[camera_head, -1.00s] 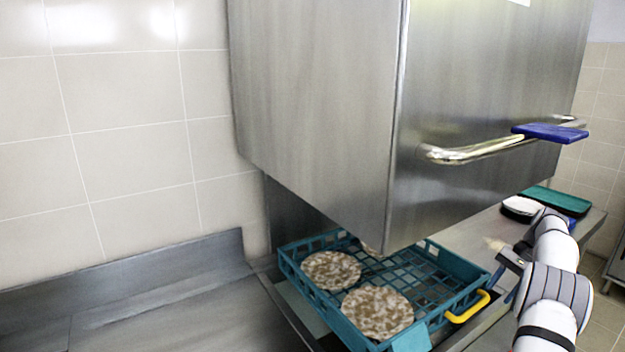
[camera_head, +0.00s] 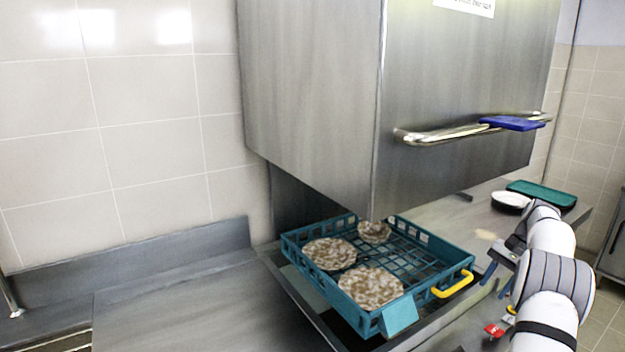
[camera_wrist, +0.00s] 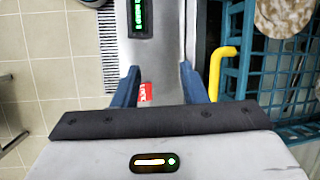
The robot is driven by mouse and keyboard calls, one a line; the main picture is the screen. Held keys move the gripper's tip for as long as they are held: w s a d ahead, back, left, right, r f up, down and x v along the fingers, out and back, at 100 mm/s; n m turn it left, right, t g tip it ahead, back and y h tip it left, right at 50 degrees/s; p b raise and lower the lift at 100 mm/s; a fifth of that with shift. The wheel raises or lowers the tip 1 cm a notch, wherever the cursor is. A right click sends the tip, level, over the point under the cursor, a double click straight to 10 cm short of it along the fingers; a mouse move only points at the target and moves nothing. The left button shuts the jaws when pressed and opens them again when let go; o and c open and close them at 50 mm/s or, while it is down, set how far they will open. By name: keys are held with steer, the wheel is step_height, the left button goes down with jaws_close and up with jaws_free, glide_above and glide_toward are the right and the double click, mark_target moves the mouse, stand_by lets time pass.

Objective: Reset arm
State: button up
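My gripper (camera_head: 495,276) is at the right in the head view, near the yellow handle (camera_head: 453,284) of a teal dish rack (camera_head: 364,326). In the wrist view my gripper (camera_wrist: 160,86) has its two blue fingers spread apart with nothing held between them. The metal counter (camera_wrist: 158,62) and a small red and white item (camera_wrist: 146,93) show beyond the gap. The yellow handle (camera_wrist: 218,70) is right of the fingers, apart from them. My arm reaches in from the lower right of the head view.
Soiled plates (camera_head: 371,288) lie in the rack, which stands below a raised steel dishwasher hood (camera_head: 455,85) with a bar handle (camera_head: 440,135). White plates (camera_head: 510,199) and a green tray (camera_head: 542,194) are on the counter behind my arm. The left counter (camera_head: 200,310) is clear.

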steer(key=s+a+r+n+h, duration=0.1)
steer(key=s+a+r+n, duration=0.2)
steer(key=a, duration=0.4)
steer(key=s+a+r+h, duration=0.1)
steer(key=s+a+r, duration=0.2)
steer(key=a+r, duration=0.4)
steer(key=s+a+r+n+h, duration=0.1)
steer(key=s+a+r+n, duration=0.15)
steer(key=a, duration=0.55)
steer(key=s+a+f+n+t, duration=0.1)
steer(key=s+a, duration=0.3)
steer(key=s, duration=0.3)
steer(key=s+a+f+n+t+h, duration=0.1)
steer(key=s+a+f+n, duration=0.1)
steer(key=s+a, duration=0.3)
steer(key=s+a+f+n+t, duration=0.1)
steer(key=s+a, duration=0.3)
steer(key=s, duration=0.7)
steer(key=shift+s+a+f+n+t, duration=0.2)
steer(key=shift+n+t, duration=0.1)
steer(key=shift+n, duration=0.45)
